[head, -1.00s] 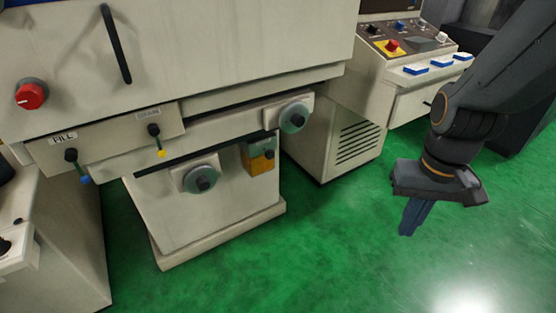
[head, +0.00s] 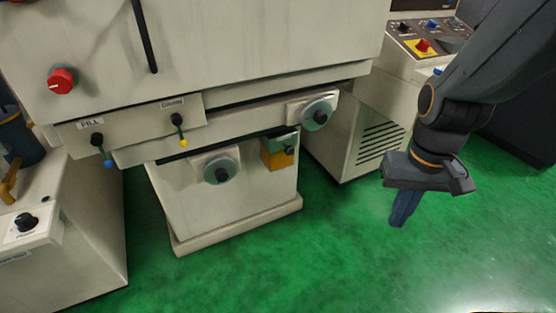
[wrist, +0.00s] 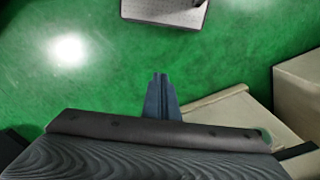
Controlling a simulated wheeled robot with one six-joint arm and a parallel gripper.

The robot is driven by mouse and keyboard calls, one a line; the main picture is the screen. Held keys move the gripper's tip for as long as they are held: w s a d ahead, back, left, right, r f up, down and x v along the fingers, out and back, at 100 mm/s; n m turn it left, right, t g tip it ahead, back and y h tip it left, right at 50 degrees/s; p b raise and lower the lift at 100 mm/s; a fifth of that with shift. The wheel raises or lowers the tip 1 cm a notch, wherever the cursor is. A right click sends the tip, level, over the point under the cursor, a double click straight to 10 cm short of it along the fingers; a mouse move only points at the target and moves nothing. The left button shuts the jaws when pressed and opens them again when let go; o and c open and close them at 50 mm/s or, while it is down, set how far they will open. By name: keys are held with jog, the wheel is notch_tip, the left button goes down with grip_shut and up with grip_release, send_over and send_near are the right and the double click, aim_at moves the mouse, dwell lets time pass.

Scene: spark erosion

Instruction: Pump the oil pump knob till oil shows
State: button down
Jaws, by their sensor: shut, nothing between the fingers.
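A small oil pump unit with an amber lower part (head: 279,159) and a dark green-grey top sits on the front of the machine's pedestal. A small dark knob (head: 289,150) shows on its right side. Whether oil shows in it is too small to tell. My gripper (head: 401,212) hangs pointing down over the green floor, right of the pump and well apart from it. Its two blue fingers are together and empty. The fingers also show in the wrist view (wrist: 161,95), where the pump is not visible.
Handwheels (head: 221,170) and (head: 317,113) flank the pump closely. FILL (head: 97,140) and second (head: 177,120) levers stick out above left. A vented cabinet (head: 372,135) stands behind my gripper. A pale cabinet (head: 70,240) is at left. Green floor in front is clear.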

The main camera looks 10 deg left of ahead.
aim_at(291, 152)
jog(key=w+a+f+m+t+b, duration=0.1)
jog(key=w+f+m+t+b, duration=0.15)
jog(key=w+f, duration=0.4)
jog(key=w+a+f+m+t+y+b, duration=0.1)
jog(key=w+f+t+b, duration=0.2)
jog(key=w, duration=0.7)
jog(key=w+a+f+m+t+b, duration=0.1)
jog(key=w+f+t+b, duration=0.1)
jog(key=w+f, duration=0.55)
jog(key=w+a+f+m+t+y+b, duration=0.6)
jog(key=w+a+f+t+y+b, duration=0.1)
jog(key=a, duration=0.5)
jog(key=shift+w+a+m+y+b, duration=0.35)
jog(key=shift+w+y+b, duration=0.1)
jog(key=shift+w+y, duration=0.65)
jog(key=shift+w, duration=0.15)
jog(key=x, duration=1.4)
jog(key=shift+d+b, duration=0.1)
jog(key=shift+b, duration=0.3)
jog(key=shift+w, duration=0.1)
